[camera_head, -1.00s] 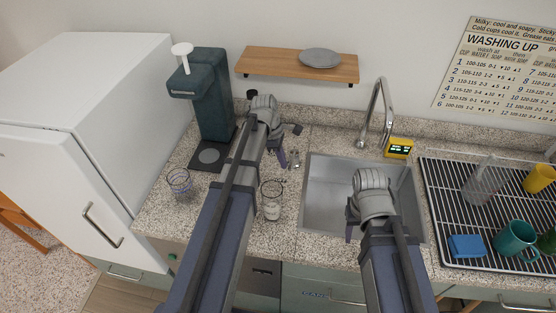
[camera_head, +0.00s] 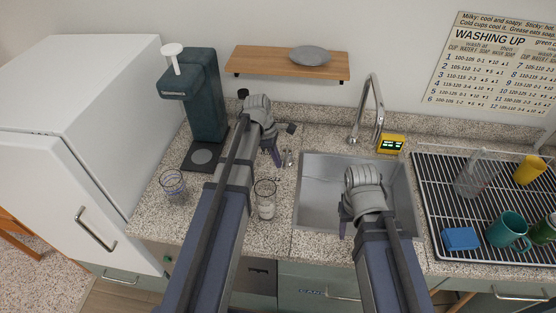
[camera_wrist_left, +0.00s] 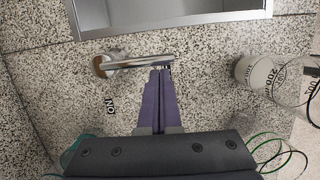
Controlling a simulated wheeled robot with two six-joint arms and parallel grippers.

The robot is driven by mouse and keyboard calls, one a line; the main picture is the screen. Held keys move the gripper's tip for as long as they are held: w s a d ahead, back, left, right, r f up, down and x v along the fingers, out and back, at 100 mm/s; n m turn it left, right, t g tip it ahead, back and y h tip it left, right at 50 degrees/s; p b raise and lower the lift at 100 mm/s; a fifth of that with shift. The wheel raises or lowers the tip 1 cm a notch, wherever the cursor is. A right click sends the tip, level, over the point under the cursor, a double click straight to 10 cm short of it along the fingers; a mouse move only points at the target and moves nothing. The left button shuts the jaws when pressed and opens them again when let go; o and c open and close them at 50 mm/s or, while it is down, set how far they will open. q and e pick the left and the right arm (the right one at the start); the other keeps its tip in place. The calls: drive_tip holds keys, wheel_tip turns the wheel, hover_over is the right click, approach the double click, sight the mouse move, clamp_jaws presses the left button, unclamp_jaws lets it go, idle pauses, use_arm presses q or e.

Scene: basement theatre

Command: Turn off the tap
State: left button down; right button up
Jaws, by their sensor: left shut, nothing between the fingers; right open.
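The tap's curved metal spout (camera_head: 371,105) rises behind the sink (camera_head: 318,190). The lever also shows small in the head view (camera_head: 288,157). My left gripper (camera_wrist_left: 161,74) is shut and empty, its purple fingertips at the lever's free end; I cannot tell whether they touch.
A glass with pale contents (camera_head: 265,201) stands close to my left arm, and an empty glass (camera_head: 172,186) farther left. A dark dispenser machine (camera_head: 205,105) is at the back left. A yellow display (camera_head: 391,144) stands behind the sink; a drying rack (camera_head: 440,185) is on the right.

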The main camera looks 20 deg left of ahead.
use_arm(q)
drive_tip(key=shift+s+a+f+b, duration=0.1)
drive_tip(key=shift+a+f+b, duration=0.1)
drive_tip(key=shift+a, duration=0.45)
drive_tip(key=shift+s+a+f+b, duration=0.1)
drive_tip(key=shift+a+f, duration=0.05)
drive_tip(key=shift+a, duration=0.45)
use_arm(e)
drive_tip(key=shift+a+f, duration=0.3)
drive_tip(key=shift+f, duration=0.05)
use_arm(q)
drive_tip(key=shift+s+a+r+p, duration=0.15)
drive_tip(key=shift+a+r+p, duration=0.45)
drive_tip(key=shift+r+p, duration=0.15)
use_arm(e)
drive_tip(key=shift+a+r, duration=0.25)
drive_tip(key=shift+r, duration=0.5)
use_arm(q)
drive_tip(key=p+v, duration=0.8)
drive_tip(key=shift+r, duration=0.25)
use_arm(e)
wheel_tip(320, 180, up, 8)
drive_tip(key=shift+r, duration=0.15)
use_arm(q)
drive_tip(key=shift+s, duration=0.1)
